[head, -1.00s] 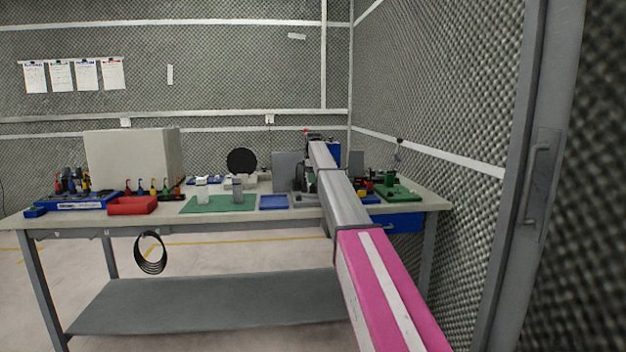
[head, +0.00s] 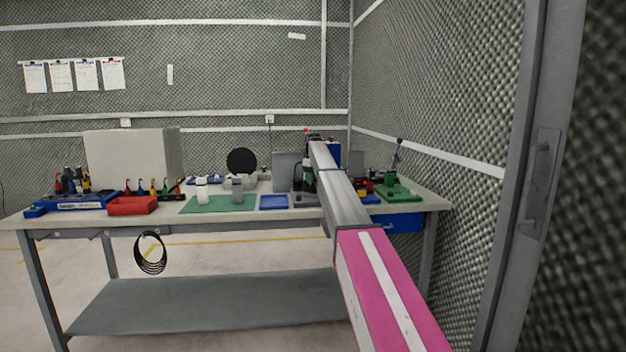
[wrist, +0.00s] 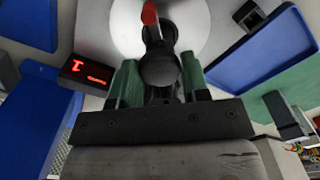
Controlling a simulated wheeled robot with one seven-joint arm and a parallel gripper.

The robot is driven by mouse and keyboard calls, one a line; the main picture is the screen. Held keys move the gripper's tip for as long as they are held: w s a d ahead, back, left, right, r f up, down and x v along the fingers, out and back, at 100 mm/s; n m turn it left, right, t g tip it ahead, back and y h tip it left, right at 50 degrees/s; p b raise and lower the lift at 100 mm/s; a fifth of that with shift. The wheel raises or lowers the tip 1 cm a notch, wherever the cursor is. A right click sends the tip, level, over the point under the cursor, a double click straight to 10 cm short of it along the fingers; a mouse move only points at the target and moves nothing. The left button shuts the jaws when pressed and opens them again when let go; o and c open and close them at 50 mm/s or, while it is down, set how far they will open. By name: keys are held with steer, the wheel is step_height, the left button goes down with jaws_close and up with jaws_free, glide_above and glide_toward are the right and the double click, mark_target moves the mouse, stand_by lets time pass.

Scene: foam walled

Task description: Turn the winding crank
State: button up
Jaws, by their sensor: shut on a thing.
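In the wrist view, my gripper (wrist: 158,72) has its two green fingers on either side of a dark round knob (wrist: 160,66), which I take to be the winding crank's grip. It is shut on this knob. A red-tipped part (wrist: 149,15) stands just beyond the knob, in front of a pale round disc (wrist: 195,22). In the head view, a small red tip (head: 306,130) shows above the end of my arm at the bench. My arm hides most of the crank and gripper there.
In the wrist view, a black box with red lit characters (wrist: 86,72) is at left and a blue tray (wrist: 262,52) at right. In the head view, the bench (head: 225,222) holds a red bin (head: 132,206), a green mat (head: 215,204) and a green lever press (head: 398,192) near the right wall.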

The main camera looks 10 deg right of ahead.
steer(key=shift+m, duration=18.3)
steer(key=shift+m, duration=0.6)
